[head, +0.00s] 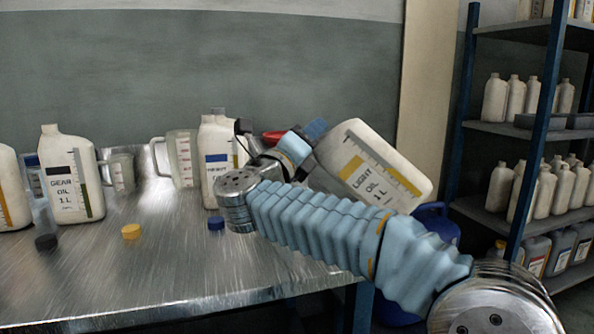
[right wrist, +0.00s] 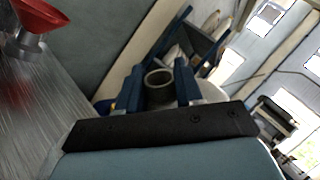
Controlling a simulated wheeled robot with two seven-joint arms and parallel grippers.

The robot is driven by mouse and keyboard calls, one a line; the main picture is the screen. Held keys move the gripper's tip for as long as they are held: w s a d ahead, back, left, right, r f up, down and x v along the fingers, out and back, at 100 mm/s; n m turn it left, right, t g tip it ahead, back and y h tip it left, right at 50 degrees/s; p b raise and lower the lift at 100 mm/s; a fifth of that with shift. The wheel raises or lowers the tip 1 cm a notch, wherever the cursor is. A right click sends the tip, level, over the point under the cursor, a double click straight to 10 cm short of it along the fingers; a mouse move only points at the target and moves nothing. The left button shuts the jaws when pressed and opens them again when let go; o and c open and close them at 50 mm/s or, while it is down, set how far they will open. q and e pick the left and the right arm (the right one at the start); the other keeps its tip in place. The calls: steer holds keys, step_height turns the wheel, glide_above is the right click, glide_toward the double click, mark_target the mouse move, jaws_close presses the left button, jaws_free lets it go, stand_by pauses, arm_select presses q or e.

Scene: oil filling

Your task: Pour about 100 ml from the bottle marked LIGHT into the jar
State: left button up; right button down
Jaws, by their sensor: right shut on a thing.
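The LIGHT bottle (head: 395,165) is white with a yellow mark and is held in the air, tilted far over with its neck end towards the upper left. My right gripper (head: 308,137) is shut on it at the neck end. In the right wrist view, the bottle's round, open mouth (right wrist: 159,84) shows between the blue fingers (right wrist: 157,92). A red funnel (head: 273,137) shows partly behind my right arm, and also in the right wrist view (right wrist: 42,22). What stands under it is mostly hidden, so I cannot make out the jar. No stream of oil shows. My left gripper is out of view.
A GEAR OIL bottle (head: 72,175), a blue-marked bottle (head: 212,150) and two clear measuring jugs (head: 182,155) (head: 122,173) stand on the metal table (head: 150,280). Black (head: 46,242), yellow (head: 131,231) and blue (head: 216,223) caps lie in front. Shelves (head: 500,130) stand right.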

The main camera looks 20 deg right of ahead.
steer(key=shift+r+n+p, duration=0.3)
steer(key=shift+n, duration=0.1)
steer(key=shift+f+n+t, duration=0.4)
steer(key=shift+f+n, duration=0.05)
steer(key=shift+n, duration=0.05)
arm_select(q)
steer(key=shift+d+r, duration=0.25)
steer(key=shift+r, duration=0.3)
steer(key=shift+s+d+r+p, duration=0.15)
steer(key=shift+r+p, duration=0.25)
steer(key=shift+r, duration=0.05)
arm_select(e)
steer(key=shift+f+n+t+y, duration=0.25)
steer(key=shift+n+t+y, duration=0.05)
steer(key=shift+n, duration=0.4)
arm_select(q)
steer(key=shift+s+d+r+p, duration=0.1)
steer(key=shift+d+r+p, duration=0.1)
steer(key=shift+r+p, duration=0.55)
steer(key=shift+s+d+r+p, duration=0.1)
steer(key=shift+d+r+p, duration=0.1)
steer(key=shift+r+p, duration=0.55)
arm_select(e)
steer(key=shift+w+a+n+t+y, duration=0.1)
steer(key=shift+n+t+y, duration=0.35)
steer(key=shift+n, duration=0.75)
steer(key=shift+w+a+n+t, duration=0.1)
steer(key=shift+a+n+t, duration=0.15)
steer(key=shift+n, duration=0.35)
stand_by(2.1)
